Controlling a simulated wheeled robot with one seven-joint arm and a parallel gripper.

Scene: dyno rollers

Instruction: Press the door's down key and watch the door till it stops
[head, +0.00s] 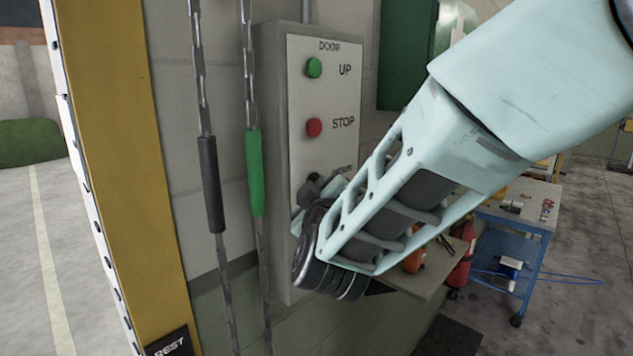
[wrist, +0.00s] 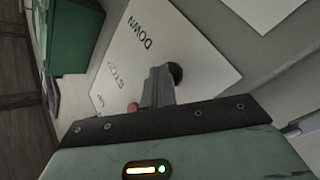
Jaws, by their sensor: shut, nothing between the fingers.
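The door's control box (head: 325,150) is on the wall in the head view, with a green UP key (head: 314,67) and a red STOP key (head: 314,127). My gripper (head: 312,190) is at the lower part of its panel and covers most of the DOWN label and key there. In the wrist view the black down key (wrist: 177,72) sits beside the word DOWN. My shut, empty gripper (wrist: 160,80) has its fingertips right by this key. I cannot tell whether they touch it. I cannot make out the door itself.
Two hanging chains, one with a black sleeve (head: 211,185) and one with a green sleeve (head: 255,173), hang close left of the box. A yellow post (head: 120,150) stands further left. A blue trolley (head: 515,235) and a red extinguisher (head: 460,262) are at the right.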

